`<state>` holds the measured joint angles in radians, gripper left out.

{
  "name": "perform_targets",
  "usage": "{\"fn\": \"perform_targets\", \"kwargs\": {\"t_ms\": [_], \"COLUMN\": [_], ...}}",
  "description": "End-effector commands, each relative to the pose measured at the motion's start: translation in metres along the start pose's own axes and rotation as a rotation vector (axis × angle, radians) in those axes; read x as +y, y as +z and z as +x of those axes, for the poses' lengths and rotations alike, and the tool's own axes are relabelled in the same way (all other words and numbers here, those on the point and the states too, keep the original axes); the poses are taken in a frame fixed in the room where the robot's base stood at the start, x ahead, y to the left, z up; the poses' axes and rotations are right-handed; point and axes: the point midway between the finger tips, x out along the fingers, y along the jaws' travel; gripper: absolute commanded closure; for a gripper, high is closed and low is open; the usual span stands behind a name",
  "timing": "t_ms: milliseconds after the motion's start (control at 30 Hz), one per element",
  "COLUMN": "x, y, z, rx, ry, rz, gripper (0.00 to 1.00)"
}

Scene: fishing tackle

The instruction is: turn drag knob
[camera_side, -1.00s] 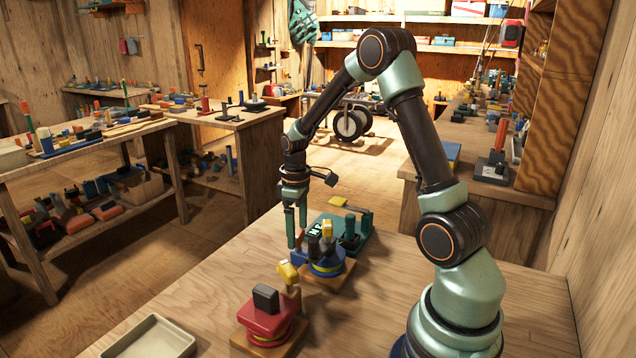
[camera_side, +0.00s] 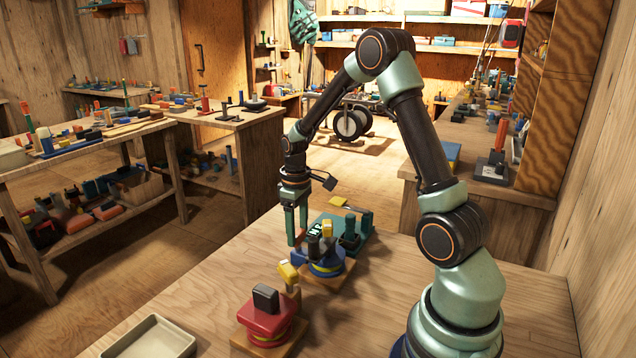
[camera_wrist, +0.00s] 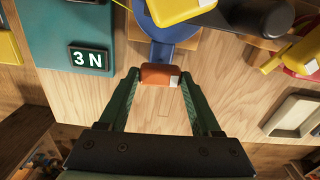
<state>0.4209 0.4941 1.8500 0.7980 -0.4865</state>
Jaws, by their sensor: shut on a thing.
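The orange drag knob (camera_wrist: 160,75) sits at the end of a blue arm of the blue reel (camera_wrist: 172,35). My gripper (camera_wrist: 163,82) is shut on the knob, one green finger on each side of it. In the side view my gripper (camera_side: 297,240) points down at the left of the blue reel (camera_side: 325,267), with a bit of orange between its fingertips. The reel stands on a wooden block and has a yellow band and a yellow-topped part. Beside it, a teal device has a small display (camera_wrist: 89,60) reading 3 N.
A red reel (camera_side: 268,320) with a yellow knob (camera_side: 287,272) stands on a block nearer the camera. A shallow tray (camera_side: 150,340) lies at the front left. Bare wood lies between the blue reel and the table's left edge.

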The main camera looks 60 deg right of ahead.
Motion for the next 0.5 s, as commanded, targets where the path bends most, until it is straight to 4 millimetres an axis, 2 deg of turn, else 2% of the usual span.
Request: {"fn": "perform_targets", "kwargs": {"t_ms": [200, 233, 300, 500], "x": [0.0001, 0.0001, 0.0001, 0.0000], "y": [-0.0005, -0.0005, -0.0005, -0.0004], "z": [-0.0009, -0.0009, -0.0009, -0.0006], "rx": [0.001, 0.001, 0.001, 0.001], "ry": [0.001, 0.001, 0.001, 0.000], "rz": [0.000, 0.000, 0.000, -0.001], "gripper": [0.91, 0.31, 0.05, 0.05]}}
